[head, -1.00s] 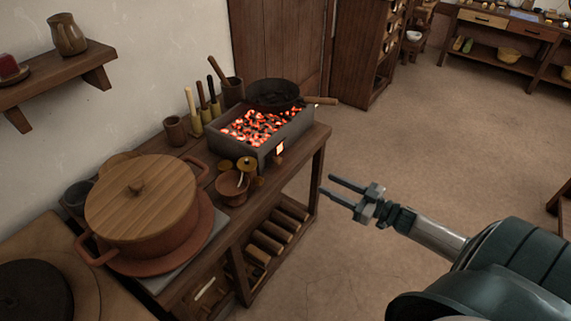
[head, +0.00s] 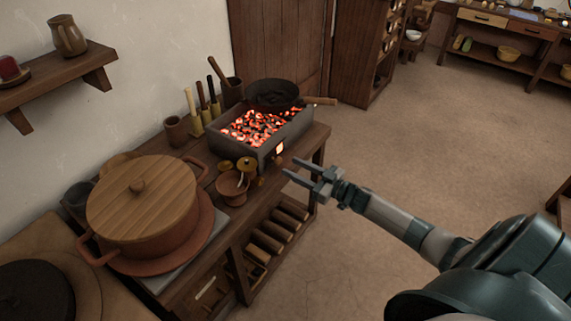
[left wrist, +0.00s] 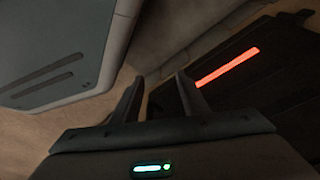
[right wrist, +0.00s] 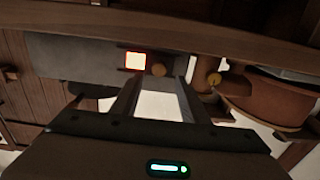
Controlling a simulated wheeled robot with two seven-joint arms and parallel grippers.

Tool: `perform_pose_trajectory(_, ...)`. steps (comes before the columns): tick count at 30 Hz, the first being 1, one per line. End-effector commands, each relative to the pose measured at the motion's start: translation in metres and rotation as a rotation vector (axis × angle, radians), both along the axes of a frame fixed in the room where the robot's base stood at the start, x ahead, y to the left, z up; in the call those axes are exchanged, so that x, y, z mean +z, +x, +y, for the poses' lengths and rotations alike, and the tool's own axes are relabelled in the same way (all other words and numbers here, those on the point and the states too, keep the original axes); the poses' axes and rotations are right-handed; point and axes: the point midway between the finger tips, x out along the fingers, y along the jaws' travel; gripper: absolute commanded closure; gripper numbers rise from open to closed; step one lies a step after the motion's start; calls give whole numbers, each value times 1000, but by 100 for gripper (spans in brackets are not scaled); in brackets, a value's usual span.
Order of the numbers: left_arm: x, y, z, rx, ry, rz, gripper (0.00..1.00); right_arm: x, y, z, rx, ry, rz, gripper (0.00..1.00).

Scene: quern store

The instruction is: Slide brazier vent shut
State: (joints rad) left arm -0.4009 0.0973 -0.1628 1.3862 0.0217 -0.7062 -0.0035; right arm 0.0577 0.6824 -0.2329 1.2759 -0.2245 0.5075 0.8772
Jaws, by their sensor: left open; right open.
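The brazier (head: 236,146) is a grey box of glowing coals on the wooden bench. Its front has a small glowing vent opening (head: 280,148). In the right wrist view the bright opening (right wrist: 135,61) has a round wooden knob (right wrist: 158,69) beside it, just beyond my fingertips. My right gripper (head: 290,166) is open and empty, in front of the vent side, near the bench edge; its fingers also show in the right wrist view (right wrist: 157,82). I cannot tell whether it touches the knob. My left gripper (left wrist: 157,82) is open and empty, seen only in the left wrist view.
A dark pan (head: 272,94) sits on the brazier's back end. The bench edge (head: 270,192) lies below my right gripper.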

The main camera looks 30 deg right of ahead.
Motion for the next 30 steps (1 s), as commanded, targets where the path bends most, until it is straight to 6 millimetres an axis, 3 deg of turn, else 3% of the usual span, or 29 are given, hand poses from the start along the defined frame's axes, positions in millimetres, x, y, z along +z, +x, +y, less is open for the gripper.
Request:
perform_pose_trajectory(9,1,1,-5,-1,-6,-7,59,0,33,14,0,1,-1,60)
perform_pose_trajectory(22,0,-6,-4,0,-5,0,59,0,38,16,0,1,0,60)
perform_pose_trajectory(27,0,-7,-3,0,-4,2,59,0,37,17,1,1,0,100)
perform_pose_trajectory(30,0,-7,-2,0,-3,2,59,0,37,17,3,1,0,100)
